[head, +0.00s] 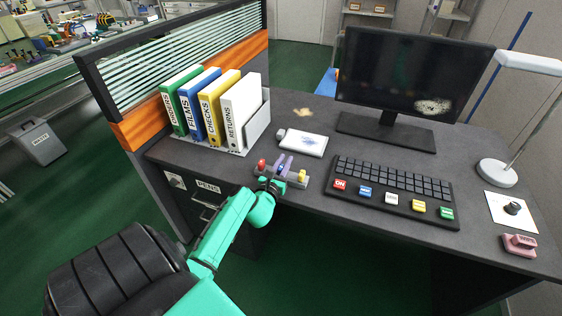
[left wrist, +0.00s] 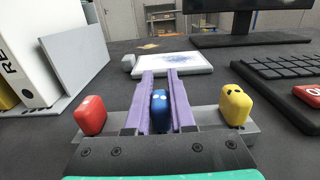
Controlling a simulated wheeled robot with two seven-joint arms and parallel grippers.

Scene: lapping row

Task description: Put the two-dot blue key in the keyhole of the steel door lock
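The blue key (left wrist: 159,108) stands in the grey key rack (left wrist: 205,138), between a red key (left wrist: 90,115) and a yellow key (left wrist: 236,106). Two pale dots show on its head in the left wrist view. My left gripper (head: 284,168) has its purple fingers on either side of the blue key, with no clear gap, and looks shut on it. The key's lower part is hidden. A pale plate with a dark spot (head: 175,180) is on the desk's front left; I cannot tell whether it is the steel door lock. My right gripper is not in view.
Upright binders (head: 208,107) stand to the left, and a black keyboard (head: 390,192) with coloured buttons lies to the right. A drawer marked PENS (head: 207,188) is below the desk edge. A black chair (head: 115,270) stands at front left.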

